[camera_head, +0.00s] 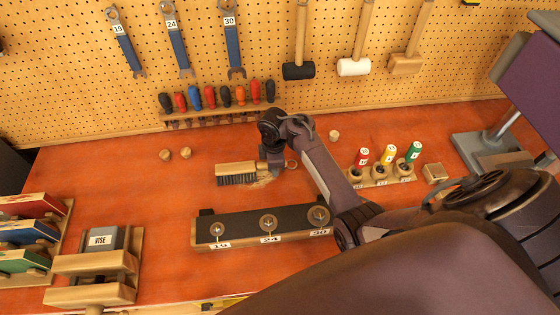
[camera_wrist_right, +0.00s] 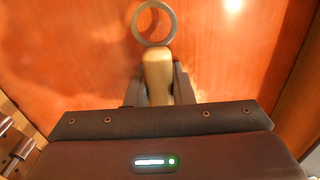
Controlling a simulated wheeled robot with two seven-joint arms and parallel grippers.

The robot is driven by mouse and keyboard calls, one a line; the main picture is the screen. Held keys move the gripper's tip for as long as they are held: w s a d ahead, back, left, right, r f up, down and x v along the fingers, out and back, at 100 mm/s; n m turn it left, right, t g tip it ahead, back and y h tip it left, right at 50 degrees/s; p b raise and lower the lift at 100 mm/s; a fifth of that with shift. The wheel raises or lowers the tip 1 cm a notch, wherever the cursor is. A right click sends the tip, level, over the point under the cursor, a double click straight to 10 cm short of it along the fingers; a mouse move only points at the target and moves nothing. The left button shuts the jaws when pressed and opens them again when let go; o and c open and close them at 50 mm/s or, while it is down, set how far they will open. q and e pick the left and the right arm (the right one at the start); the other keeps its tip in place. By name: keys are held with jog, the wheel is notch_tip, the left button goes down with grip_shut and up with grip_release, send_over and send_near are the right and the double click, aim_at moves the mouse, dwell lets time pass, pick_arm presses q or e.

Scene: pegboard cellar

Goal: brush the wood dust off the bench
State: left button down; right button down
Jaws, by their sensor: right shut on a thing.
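The brush (camera_head: 236,169) has a wooden back and dark bristles and is at the middle of the orange-red bench (camera_head: 110,190), bristles facing down. My right gripper (camera_head: 272,160) is shut on its wooden handle, which also shows between the fingers in the right wrist view (camera_wrist_right: 157,68). A grey ring (camera_wrist_right: 154,22) shows at the handle's end. A small pale patch of wood dust (camera_head: 264,182) lies just right of the bristles, partly hidden by brush and gripper. Whether the bristles touch the bench is unclear. My left gripper is out of view.
A dark-topped block (camera_head: 243,222) with labelled sockets stands in front of the brush. A screwdriver rack (camera_head: 215,113) is behind. A holder with coloured bits (camera_head: 382,178) is right, a vise (camera_head: 98,240) front left.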

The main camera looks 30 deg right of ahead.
aim_at(262, 164)
jog(key=shift+w+a+r, duration=0.1)
jog(key=shift+w+a, duration=0.15)
jog(key=shift+a, duration=0.35)
jog(key=shift+w+a+f, duration=0.1)
jog(key=shift+w+a, duration=0.15)
jog(key=shift+a, duration=0.4)
jog(key=shift+w+a+r, duration=0.1)
jog(key=shift+w+a, duration=0.15)
jog(key=shift+a, duration=0.35)
jog(key=shift+r, duration=0.1)
jog(key=shift+r, duration=2.9)
jog(key=shift+r, duration=1.5)
jog(key=shift+d, duration=0.1)
notch_tip(262, 164, down, 9)
